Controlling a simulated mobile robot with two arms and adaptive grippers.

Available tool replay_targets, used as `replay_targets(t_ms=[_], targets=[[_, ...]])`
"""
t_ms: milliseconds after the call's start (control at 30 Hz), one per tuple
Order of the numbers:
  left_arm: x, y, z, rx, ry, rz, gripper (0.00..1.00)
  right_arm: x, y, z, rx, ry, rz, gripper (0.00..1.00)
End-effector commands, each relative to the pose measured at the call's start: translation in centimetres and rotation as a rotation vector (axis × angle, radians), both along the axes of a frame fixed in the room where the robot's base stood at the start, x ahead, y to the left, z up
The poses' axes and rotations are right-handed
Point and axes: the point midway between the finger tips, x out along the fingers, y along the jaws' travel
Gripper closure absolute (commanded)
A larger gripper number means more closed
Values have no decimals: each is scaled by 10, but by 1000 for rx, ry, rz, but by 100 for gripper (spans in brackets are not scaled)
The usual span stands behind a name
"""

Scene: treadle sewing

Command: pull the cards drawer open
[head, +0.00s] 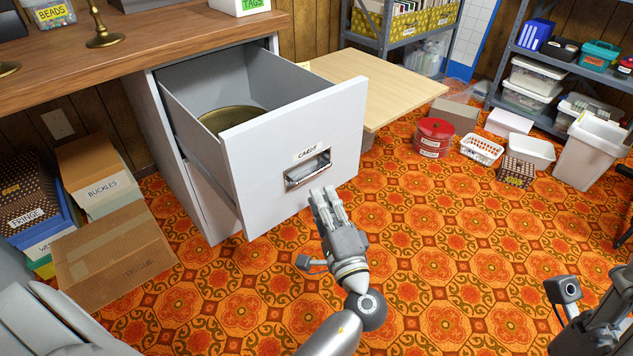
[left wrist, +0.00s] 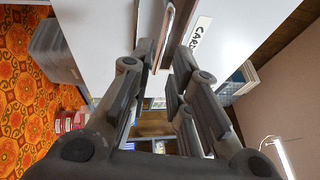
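The cards drawer (head: 260,151) is pulled well out of the grey cabinet (head: 185,165), with a bare grey inside and a round brass-coloured thing (head: 231,117) in it. Its white front carries a label reading "CARDS" and a metal handle (head: 308,172). My left gripper (head: 325,193) is at the lower right part of the handle. In the left wrist view its fingers (left wrist: 164,52) stand apart on either side of the handle's edge; contact is hard to tell. My right gripper is only partly in view at the right edge, and its finger state is unclear.
A wooden desktop (head: 130,50) lies above the cabinet. A pale wooden board (head: 385,85) stands behind the drawer. Cardboard boxes (head: 110,255) sit on the floor at left. Red tins (head: 433,135) and baskets stand at the back right. The patterned floor in front is clear.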

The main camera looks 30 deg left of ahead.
Motion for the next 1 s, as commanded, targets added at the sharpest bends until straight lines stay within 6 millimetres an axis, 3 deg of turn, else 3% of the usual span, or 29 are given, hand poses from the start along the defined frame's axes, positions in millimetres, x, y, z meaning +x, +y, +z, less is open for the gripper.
replay_targets(t_ms=[133,333,867,1000], targets=[[-18,-18,-5,-2,1,-1,82,0,0,0,0,-1,0,60],[-30,-29,-7,0,0,1,82,0,0,0,0,-1,0,60],[-30,-30,-8,-1,0,-1,82,0,0,0,0,-1,0,60],[-22,-34,-12,-46,12,-66,82,0,0,0,0,3,0,60]])
